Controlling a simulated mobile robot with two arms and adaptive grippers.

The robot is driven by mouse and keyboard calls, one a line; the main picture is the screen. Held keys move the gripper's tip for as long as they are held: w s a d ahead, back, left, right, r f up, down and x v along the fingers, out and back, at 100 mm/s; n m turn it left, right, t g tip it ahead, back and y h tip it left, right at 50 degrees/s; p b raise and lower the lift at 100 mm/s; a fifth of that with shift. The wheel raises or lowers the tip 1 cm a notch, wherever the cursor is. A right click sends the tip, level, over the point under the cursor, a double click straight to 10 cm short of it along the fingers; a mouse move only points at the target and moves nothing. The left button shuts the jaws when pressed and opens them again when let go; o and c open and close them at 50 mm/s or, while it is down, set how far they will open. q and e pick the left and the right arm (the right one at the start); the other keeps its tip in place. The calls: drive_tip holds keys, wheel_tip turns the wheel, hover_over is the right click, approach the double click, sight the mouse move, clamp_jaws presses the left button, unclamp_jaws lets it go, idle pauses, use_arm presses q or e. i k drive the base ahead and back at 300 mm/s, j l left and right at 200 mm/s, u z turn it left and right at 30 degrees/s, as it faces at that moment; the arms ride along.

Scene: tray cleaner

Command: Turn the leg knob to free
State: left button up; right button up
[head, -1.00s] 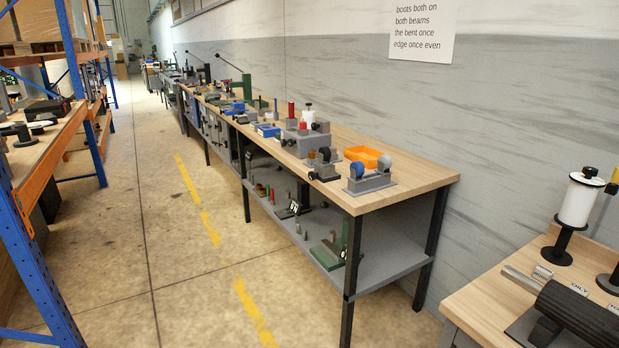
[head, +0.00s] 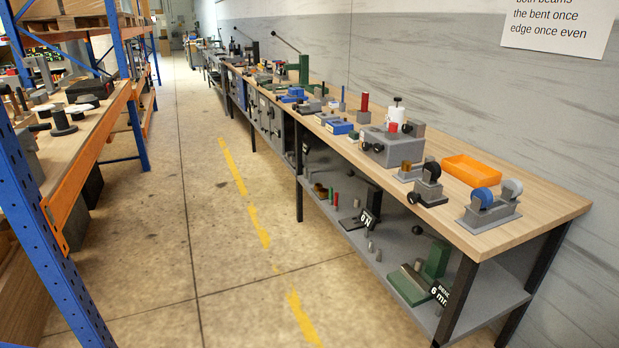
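Neither of my grippers shows in the head view. I cannot tell which part is the leg knob. On the long wooden workbench (head: 560,205), a grey box (head: 398,151) has dark round knobs on its front. In front of it, a small dark device (head: 428,188) has a black knob at its side. Nearer the bench's end, a grey fixture (head: 488,212) carries a blue wheel and a pale wheel. The setting of any knob is too small to read.
An orange tray (head: 470,170) lies on the bench. The lower shelf (head: 490,300) holds a green stand and small parts. A blue-and-orange rack (head: 50,210) stands at left. The floor aisle (head: 190,230) with a yellow dashed line is clear. A wall runs behind the bench.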

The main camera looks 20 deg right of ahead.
sight(413, 199)
drive_tip(key=i+j, duration=0.1)
drive_tip(key=i, duration=0.6)
drive_tip(key=i+j+u, duration=0.1)
drive_tip(key=i, duration=0.55)
drive_tip(key=i+z, duration=0.25)
drive_tip(key=z, duration=0.15)
drive_tip(key=i+j+z, duration=0.2)
drive_tip(key=z, duration=0.2)
drive_tip(key=i+j+z, duration=0.2)
drive_tip(key=z, duration=0.2)
drive_tip(key=i+j+z, duration=0.25)
drive_tip(key=z, duration=0.15)
